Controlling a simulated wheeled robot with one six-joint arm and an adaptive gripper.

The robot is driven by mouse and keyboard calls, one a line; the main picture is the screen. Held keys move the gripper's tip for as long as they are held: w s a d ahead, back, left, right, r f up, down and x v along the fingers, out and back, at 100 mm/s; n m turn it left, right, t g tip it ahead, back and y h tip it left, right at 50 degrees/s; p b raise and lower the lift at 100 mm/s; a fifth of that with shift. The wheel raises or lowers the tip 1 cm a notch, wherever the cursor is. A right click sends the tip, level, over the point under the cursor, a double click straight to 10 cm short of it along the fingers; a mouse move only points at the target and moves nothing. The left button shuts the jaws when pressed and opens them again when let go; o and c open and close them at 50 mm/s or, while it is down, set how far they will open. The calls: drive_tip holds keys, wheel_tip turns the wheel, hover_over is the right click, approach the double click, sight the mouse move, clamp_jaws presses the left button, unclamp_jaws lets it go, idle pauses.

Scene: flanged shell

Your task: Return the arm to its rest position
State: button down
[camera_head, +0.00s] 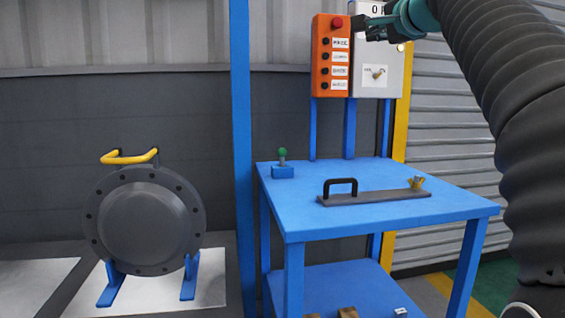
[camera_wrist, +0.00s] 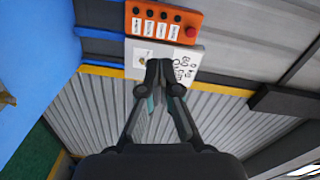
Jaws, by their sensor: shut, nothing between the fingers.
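My arm (camera_head: 500,90) is a dark ribbed sleeve that comes in from the right edge of the head view and reaches up past the top edge. My gripper (camera_head: 368,28) shows at the top, in front of the orange and white control boxes. In the wrist view my gripper (camera_wrist: 159,64) is shut, with its dark fingertips together and nothing between them. The fingertips overlap the white box (camera_wrist: 188,60) in that view. I cannot tell how far they are from it.
An orange button box (camera_head: 322,70) hangs beside the white switch box (camera_head: 372,85). A blue table (camera_head: 300,212) below holds a dark handled bar (camera_head: 390,196) and a green-knobbed block (camera_head: 283,171). A dark flanged shell (camera_head: 145,222) with a yellow handle stands at left.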

wheel_tip(320, 180, down, 26)
drive_tip(key=s+d+n+g+h, duration=0.1)
drive_tip(key=s+n+g+h, duration=0.1)
drive_tip(key=n+g, duration=0.4)
drive_tip(key=s+a+f+n+g, duration=0.2)
drive_tip(key=s+f+n, duration=0.1)
drive_tip(key=s+f, duration=1.1)
drive_tip(key=s+a+f+n+g+h+p, duration=0.1)
drive_tip(key=s+a+f+n+g, duration=0.1)
drive_tip(key=s+f, duration=1.2)
drive_tip(key=s+n+g, duration=0.1)
drive_tip(key=s+n, duration=0.1)
drive_tip(key=shift+s+a+g, duration=0.15)
drive_tip(key=shift+s+g, duration=0.15)
drive_tip(key=c, duration=1.9)
unclamp_jaws()
